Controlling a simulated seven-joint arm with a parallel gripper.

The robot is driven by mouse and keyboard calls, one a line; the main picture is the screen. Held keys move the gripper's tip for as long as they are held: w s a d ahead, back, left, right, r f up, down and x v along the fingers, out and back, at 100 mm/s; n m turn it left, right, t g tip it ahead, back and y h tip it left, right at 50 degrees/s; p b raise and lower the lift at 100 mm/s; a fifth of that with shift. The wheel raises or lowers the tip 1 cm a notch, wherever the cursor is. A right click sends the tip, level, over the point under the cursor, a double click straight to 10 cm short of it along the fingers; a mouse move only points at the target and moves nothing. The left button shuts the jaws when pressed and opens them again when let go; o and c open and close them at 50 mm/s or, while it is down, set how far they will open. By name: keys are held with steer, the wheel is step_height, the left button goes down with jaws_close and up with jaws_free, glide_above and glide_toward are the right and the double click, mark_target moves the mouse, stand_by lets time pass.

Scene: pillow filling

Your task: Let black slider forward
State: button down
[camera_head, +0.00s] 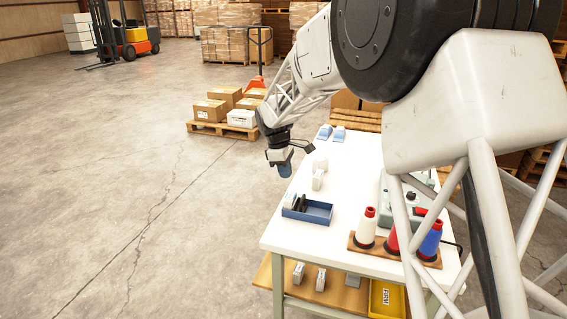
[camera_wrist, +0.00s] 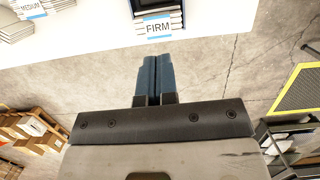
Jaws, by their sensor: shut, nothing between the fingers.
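My gripper (camera_head: 285,170) hangs over the left side of the white table, its blue fingers pressed together. In the wrist view the fingers (camera_wrist: 152,75) are side by side with nothing between them. A small black piece (camera_head: 301,202) stands in the blue tray (camera_head: 318,214) on the table; it may be the black slider, but it is too small to be sure. My gripper is above and behind the tray, apart from it. In the wrist view a white stack labelled FIRM (camera_wrist: 158,27) lies ahead of the fingertips, not touching them.
The white table (camera_head: 285,237) holds cones of thread (camera_head: 367,227) on a wooden base at the right front. Small white stacks (camera_head: 318,179) stand behind the tray. A yellow bin (camera_head: 386,299) is on the lower shelf.

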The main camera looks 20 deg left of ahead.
glide_above(294, 197)
steer(key=a, duration=0.2)
step_height(294, 197, down, 4)
steer(key=shift+a+f, duration=0.15)
steer(key=shift+d+f, duration=0.85)
steer(key=shift+d, duration=0.3)
steer(key=shift+w+d+f, duration=0.1)
steer(key=shift+d+f, duration=0.25)
steer(key=shift+d, duration=0.2)
steer(key=shift+d, duration=0.1)
steer(key=shift+d, duration=1.45)
